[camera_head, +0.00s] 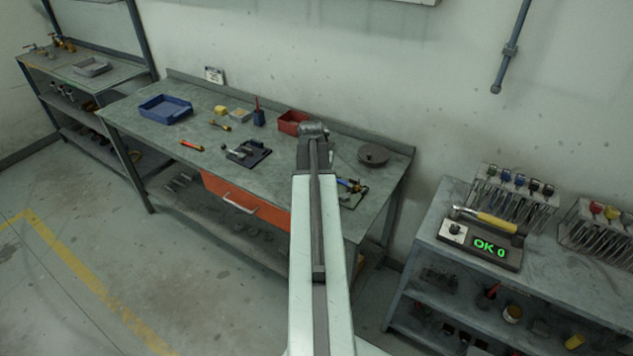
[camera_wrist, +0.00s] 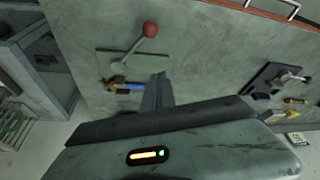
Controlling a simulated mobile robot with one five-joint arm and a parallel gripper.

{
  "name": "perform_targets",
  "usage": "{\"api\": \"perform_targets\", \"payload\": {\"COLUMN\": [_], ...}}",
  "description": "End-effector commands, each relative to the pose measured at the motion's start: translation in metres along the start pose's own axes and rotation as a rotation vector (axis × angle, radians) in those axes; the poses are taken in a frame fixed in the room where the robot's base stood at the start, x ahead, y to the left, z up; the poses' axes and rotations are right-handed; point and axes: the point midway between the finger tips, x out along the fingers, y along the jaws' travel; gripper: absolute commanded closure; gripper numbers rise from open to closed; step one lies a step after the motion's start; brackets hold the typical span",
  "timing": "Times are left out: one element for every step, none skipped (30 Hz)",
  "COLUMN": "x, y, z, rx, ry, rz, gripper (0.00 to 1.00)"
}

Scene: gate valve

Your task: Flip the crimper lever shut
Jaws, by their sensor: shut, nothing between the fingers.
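In the wrist view, a lever with a red ball knob (camera_wrist: 150,29) stands on a grey-green plate on the bench, with its grey rod slanting down to the left. It looks like the crimper lever. A blue and brass piece (camera_wrist: 128,87) lies at its foot; it also shows in the head view (camera_head: 350,186), right of my arm. My arm hides the lever in the head view. My gripper (camera_wrist: 158,90) is shut and empty. In the wrist view its fingers appear below and right of the knob, apart from the lever. The head view shows the gripper end (camera_head: 314,131) over the bench.
A black fixture with a metal clamp (camera_head: 248,153) sits left of my arm. A blue tray (camera_head: 165,108), a red bin (camera_head: 292,122) and a dark round disc (camera_head: 373,154) stand on the bench. A second bench at right holds a tester reading "OK 0" (camera_head: 488,246).

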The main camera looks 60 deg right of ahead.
Motion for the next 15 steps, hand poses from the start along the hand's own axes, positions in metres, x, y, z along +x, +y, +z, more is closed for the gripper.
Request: {"api": "perform_targets", "payload": {"x": [0.017,0.023,0.032,0.039,0.045,0.055,0.061,0.068,0.077,0.083,0.090,0.092,0.082,0.079,0.077], "y": [0.000,0.000,-0.001,-0.001,-0.001,-0.001,-0.001,-0.001,-0.001,-0.001,-0.001,-0.001,0.000,0.000,0.000], "z": [0.002,0.002,0.003,0.003,0.003,0.003,0.003,0.003,0.003,0.003,0.003,0.006,0.016,0.022,0.029], "rx": [0.000,0.000,0.000,0.000,0.000,-0.001,-0.001,-0.001,-0.001,-0.001,-0.001,-0.002,-0.002,-0.002,-0.002], "ry": [0.000,0.000,0.000,0.000,0.000,0.000,0.000,0.000,0.000,0.000,0.000,-0.001,-0.001,-0.001,-0.001], "rz": [0.000,0.000,0.000,0.000,0.000,0.000,0.000,0.000,0.000,0.000,0.000,0.000,-0.001,-0.001,-0.001], "gripper": [1.00,1.00,1.00,1.00,1.00,1.00,1.00,1.00,1.00,1.00,1.00,1.00,1.00,1.00,1.00]}}
